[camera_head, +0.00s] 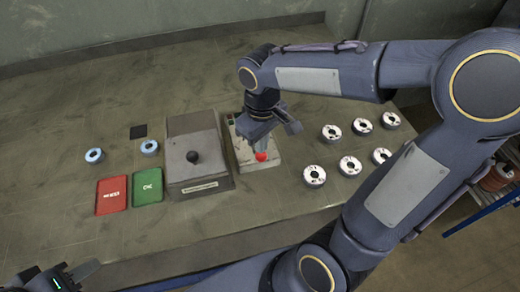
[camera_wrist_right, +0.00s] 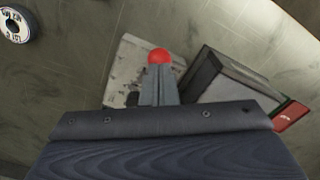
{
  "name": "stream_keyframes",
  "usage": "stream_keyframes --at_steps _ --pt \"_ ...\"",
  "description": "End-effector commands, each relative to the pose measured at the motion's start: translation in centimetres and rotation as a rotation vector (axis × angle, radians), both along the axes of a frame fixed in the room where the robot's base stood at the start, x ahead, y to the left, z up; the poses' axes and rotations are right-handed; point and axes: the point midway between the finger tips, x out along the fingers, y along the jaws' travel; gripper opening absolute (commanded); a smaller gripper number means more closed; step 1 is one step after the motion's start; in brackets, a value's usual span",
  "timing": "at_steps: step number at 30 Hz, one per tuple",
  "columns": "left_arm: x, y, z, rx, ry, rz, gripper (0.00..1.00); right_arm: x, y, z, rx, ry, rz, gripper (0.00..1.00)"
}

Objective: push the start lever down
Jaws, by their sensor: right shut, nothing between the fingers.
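A lever with a red ball knob (camera_head: 261,157) stands on a small light panel (camera_head: 243,150) right of a grey box. In the right wrist view the red knob (camera_wrist_right: 159,56) shows just beyond my fingertips. My right gripper (camera_head: 262,147) points down at the knob with its fingers shut and empty; they also show in the right wrist view (camera_wrist_right: 160,72). The fingertips overlap the knob in the picture, and I cannot tell whether they touch it. The lever's shaft is hidden. My left gripper (camera_head: 58,277) is at the bottom left edge, partly cut off, far from the lever.
The grey box (camera_head: 200,183) with a black knob (camera_head: 192,157) stands beside the panel. Red (camera_head: 111,194) and green (camera_head: 148,191) cards lie left of it, with two blue-ringed discs behind. Several white discs (camera_head: 350,165) lie on the right.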

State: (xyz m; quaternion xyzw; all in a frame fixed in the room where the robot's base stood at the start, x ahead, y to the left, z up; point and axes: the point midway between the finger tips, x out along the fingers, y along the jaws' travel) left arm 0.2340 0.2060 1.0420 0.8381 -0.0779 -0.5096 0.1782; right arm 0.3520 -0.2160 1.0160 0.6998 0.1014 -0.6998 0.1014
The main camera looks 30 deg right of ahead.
Motion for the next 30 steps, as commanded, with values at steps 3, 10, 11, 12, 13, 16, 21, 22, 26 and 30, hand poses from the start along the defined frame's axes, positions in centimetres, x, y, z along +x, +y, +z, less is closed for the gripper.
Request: stream_keyframes --at_steps 3,10,11,12,13,16,21,22,26,30 --pt "0.0 0.0 0.0 0.0 0.0 0.0 0.36 0.0 0.0 0.0 0.0 0.0 0.0 0.0" --pt "0.0 0.0 0.0 0.0 0.0 0.0 0.36 0.0 0.0 0.0 0.0 0.0 0.0 0.0" --pt "0.0 0.0 0.0 0.0 0.0 0.0 0.36 0.0 0.0 0.0 0.0 0.0 0.0 0.0" --pt "0.0 0.0 0.0 0.0 0.0 0.0 0.36 0.0 0.0 0.0 0.0 0.0 0.0 0.0" --pt "0.0 0.0 0.0 0.0 0.0 0.0 0.36 0.0 0.0 -0.1 0.0 0.0 0.0 0.0" --pt "0.0 0.0 -0.2 0.0 0.0 0.0 0.36 0.0 0.0 -0.2 0.0 0.0 0.0 0.0" --pt "0.0 0.0 -0.7 0.0 0.0 0.0 0.36 0.0 0.0 -0.9 0.0 0.001 0.0 0.0" --pt "0.0 0.0 -0.8 0.0 0.0 0.0 0.36 0.0 0.0 -1.0 0.0 0.001 0.0 0.0" --pt "0.0 0.0 -1.1 0.0 0.0 0.0 0.36 0.0 0.0 -1.4 0.0 0.0 0.0 0.0" --pt "0.0 0.0 -1.5 0.0 0.0 0.0 0.36 0.0 0.0 -1.9 0.0 0.0 0.0 0.0"
